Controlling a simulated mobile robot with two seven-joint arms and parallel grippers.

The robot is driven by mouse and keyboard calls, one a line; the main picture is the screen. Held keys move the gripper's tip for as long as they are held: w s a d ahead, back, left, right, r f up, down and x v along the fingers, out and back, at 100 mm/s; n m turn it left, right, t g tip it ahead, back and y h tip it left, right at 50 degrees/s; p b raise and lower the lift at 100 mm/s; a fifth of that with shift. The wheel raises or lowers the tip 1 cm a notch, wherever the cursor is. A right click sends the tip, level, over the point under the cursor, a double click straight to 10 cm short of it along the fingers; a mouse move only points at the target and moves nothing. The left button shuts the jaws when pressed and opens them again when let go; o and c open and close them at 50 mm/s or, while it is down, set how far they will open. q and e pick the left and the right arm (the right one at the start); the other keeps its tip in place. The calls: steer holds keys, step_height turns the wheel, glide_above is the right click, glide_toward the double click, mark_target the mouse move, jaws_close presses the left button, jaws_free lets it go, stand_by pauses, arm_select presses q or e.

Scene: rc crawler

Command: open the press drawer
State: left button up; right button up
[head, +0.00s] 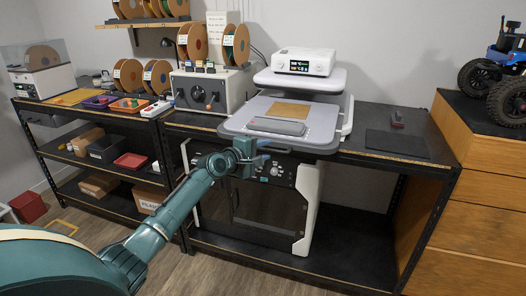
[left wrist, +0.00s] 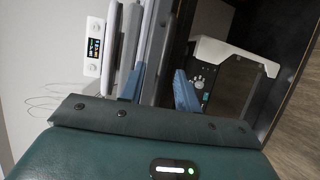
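The heat press (head: 300,72) stands on the bench, with a white control box and screen on top. Its lower grey platen, the drawer (head: 238,126), sits at the bench's front edge with a tan sheet (head: 288,109) and a darker grey block (head: 277,126) on it. The press also shows edge-on in the left wrist view (left wrist: 146,45). My left gripper (head: 262,156) is just below and in front of the platen's front edge. Its two blue fingers stand apart in the left wrist view (left wrist: 160,92); I cannot tell whether either touches the drawer. My right gripper is not in view.
Below the bench top is a dark machine with a button panel (head: 275,170) and white side legs (head: 309,205). A grey knobbed box (head: 212,90) and filament spools stand left. A black mat (head: 396,143) lies right. A blue crawler (head: 504,75) sits on a wooden cabinet.

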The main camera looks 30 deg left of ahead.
arm_select(q)
steer(key=v, duration=1.3)
stand_by(0.4)
steer(key=s+d+f+m+g, duration=0.2)
steer(key=s+d+f+m, duration=0.3)
steer(key=f, duration=0.4)
steer(key=s+d+f+m+g, duration=0.1)
steer(key=s+d+f+m, duration=0.25)
steer(key=d+f, duration=0.4)
steer(key=s+d+f+m+g, duration=0.1)
steer(key=s+d+f+m, duration=0.2)
steer(key=s+d+m, duration=0.2)
steer(key=s+d+f+m+g+h+p, duration=0.1)
steer(key=s+d+f+m, duration=0.3)
steer(key=s+d, duration=0.6)
steer(key=shift+f+m+p, duration=0.3)
steer(key=shift+f+m, duration=0.05)
steer(key=shift+m, duration=0.9)
steer(key=shift+s+d, duration=0.1)
steer(key=shift+s, duration=0.05)
